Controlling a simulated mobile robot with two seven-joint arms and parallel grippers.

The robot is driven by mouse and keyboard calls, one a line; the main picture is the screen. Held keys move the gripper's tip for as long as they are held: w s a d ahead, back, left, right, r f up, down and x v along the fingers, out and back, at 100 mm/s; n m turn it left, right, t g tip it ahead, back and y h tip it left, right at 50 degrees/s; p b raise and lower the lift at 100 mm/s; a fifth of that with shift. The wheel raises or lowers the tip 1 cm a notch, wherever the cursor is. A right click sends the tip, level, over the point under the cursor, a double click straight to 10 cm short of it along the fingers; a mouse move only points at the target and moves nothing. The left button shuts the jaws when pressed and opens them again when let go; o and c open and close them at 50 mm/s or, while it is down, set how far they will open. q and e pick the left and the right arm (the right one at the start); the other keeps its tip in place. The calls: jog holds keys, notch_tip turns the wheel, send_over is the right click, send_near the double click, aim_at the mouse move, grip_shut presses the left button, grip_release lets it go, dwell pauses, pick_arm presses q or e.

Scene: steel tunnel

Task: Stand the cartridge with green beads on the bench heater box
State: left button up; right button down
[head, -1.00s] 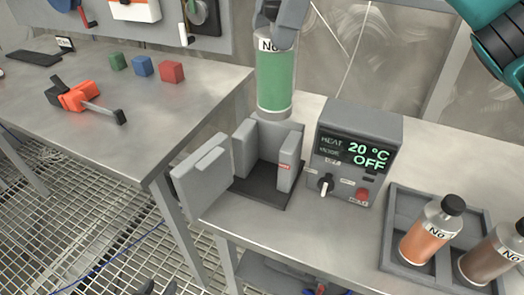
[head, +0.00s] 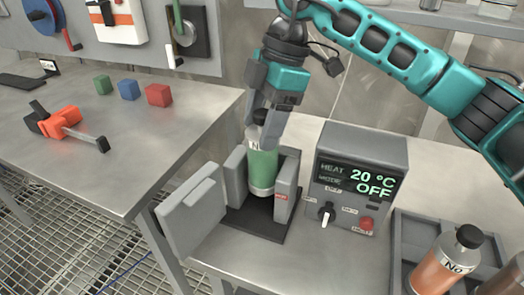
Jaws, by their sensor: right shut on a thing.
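The cartridge with green beads (head: 262,168) is upright, with a black cap and a white label. It is low between the grey side walls of the heater box's open bay, over the dark base plate (head: 252,224). Whether its bottom touches the plate I cannot tell. My right gripper (head: 262,125) is shut on the cartridge's top from above. My left gripper is not in view.
A grey tray (head: 402,240) at right holds an orange-filled cartridge (head: 447,262) and a brown one (head: 508,275). The left bench carries an orange clamp (head: 62,122) and green, blue and red (head: 158,95) blocks. A gap separates the benches.

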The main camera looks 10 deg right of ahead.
jog(key=shift+f, duration=2.75)
jog(key=shift+f+b, duration=0.1)
jog(key=shift+b, duration=0.25)
jog(key=c, duration=0.5)
grip_release()
jog(key=p+v, duration=0.1)
jog(key=v, duration=1.1)
jog(key=shift+w, duration=0.1)
